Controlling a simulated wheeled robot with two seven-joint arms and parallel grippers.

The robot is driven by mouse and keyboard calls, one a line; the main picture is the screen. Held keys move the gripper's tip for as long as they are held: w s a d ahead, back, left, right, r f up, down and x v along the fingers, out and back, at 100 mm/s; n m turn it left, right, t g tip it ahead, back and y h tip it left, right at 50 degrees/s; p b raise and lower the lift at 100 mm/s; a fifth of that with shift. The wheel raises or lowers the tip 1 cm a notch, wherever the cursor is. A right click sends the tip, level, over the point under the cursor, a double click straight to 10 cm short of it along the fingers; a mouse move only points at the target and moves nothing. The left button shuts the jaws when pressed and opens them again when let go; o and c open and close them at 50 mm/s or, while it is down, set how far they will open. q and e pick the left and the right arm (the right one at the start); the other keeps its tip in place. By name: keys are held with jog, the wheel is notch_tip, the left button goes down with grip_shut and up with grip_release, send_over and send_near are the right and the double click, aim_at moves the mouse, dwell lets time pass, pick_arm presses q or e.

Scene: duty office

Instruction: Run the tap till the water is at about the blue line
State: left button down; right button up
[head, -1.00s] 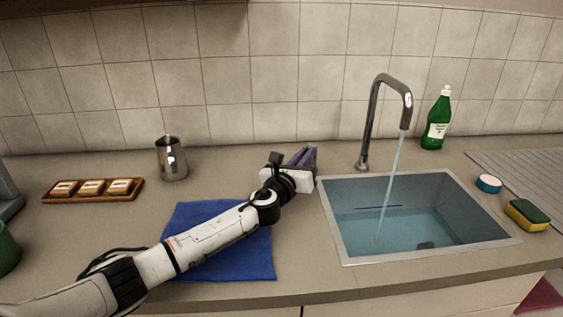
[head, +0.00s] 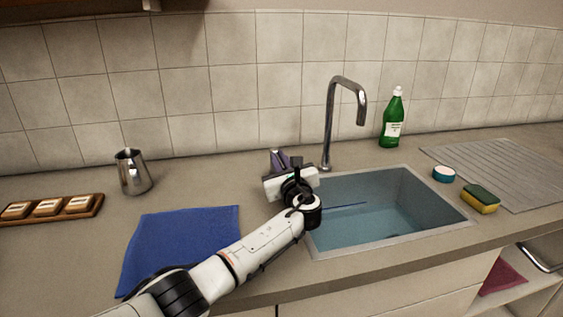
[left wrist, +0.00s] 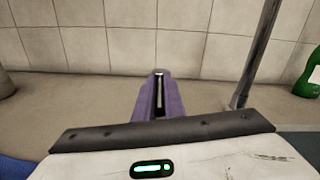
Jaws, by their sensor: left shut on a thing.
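The sink (head: 452,192) holds water (head: 375,225). The short blue line (head: 346,207) shows on the sink's inner wall, and the water's edge looks close to it; the exact gap is hard to tell. The curved metal tap (head: 331,120) stands behind the sink, and no stream falls from its spout. My left gripper (head: 280,160) is left of the tap's base, low over the counter. In the left wrist view its purple fingers (left wrist: 159,95) are shut on a thin metal piece that looks like the tap's lever (left wrist: 158,90), mostly hidden between them. My right gripper is out of view.
A green bottle (head: 393,122) stands behind the sink. A blue-and-white round tub (head: 443,174) and a sponge (head: 480,198) are on its right. A blue cloth (head: 180,245), a metal jug (head: 132,172) and a wooden tray (head: 90,208) lie to the left.

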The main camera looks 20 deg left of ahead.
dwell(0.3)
pick_arm(q)
jog(key=c, duration=1.8)
grip_release()
jog(key=shift+c, duration=0.2)
jog(key=shift+s+d, duration=0.1)
jog(key=p+v, duration=0.1)
jog(key=v, duration=0.9)
